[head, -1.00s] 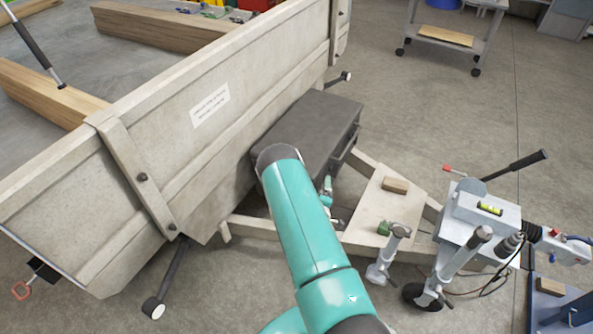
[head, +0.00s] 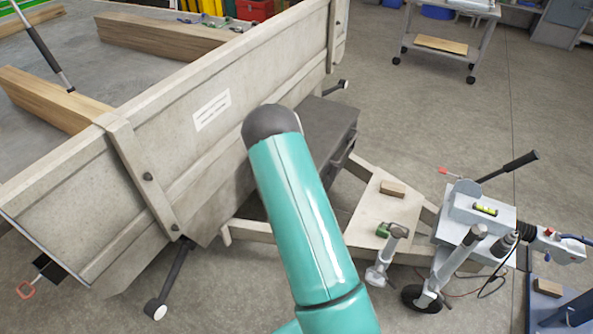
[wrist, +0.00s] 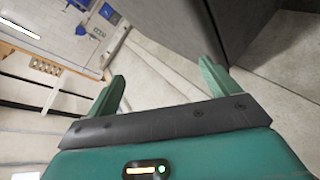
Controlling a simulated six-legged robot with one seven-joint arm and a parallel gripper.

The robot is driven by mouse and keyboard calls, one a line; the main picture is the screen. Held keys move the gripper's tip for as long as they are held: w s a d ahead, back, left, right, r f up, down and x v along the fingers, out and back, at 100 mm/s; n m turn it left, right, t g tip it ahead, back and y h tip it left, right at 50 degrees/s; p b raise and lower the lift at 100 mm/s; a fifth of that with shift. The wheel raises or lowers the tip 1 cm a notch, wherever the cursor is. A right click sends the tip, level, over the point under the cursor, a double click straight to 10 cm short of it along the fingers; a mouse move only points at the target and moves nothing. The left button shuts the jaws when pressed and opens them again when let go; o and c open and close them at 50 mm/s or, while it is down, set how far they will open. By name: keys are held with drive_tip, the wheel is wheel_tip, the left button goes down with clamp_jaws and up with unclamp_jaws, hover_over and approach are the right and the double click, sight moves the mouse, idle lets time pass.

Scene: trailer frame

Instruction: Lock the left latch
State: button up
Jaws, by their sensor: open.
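A dark grey box (head: 330,122) sits against the front wall of the trailer (head: 75,213), on its drawbar frame. A dark handle-like fitting (head: 346,153) shows on the box's right side. I cannot make out the left latch for certain; my teal arm covers the box's near part. My gripper is hidden behind the arm in the head view. In the wrist view my gripper (wrist: 162,71) is open, its two green fingers apart with nothing between them. A dark grey surface (wrist: 178,22), perhaps the box, is beyond the fingertips.
A drawbar plate with a wooden block (head: 392,188), a jack (head: 378,262) and a hitch unit (head: 478,215) stand to the right. A wheeled cart (head: 442,50) is at the back. Open floor lies between cart and trailer.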

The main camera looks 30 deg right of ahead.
drive_tip(key=shift+w+a+r, duration=0.2)
drive_tip(key=shift+a+r, duration=0.2)
drive_tip(key=shift+r, duration=0.3)
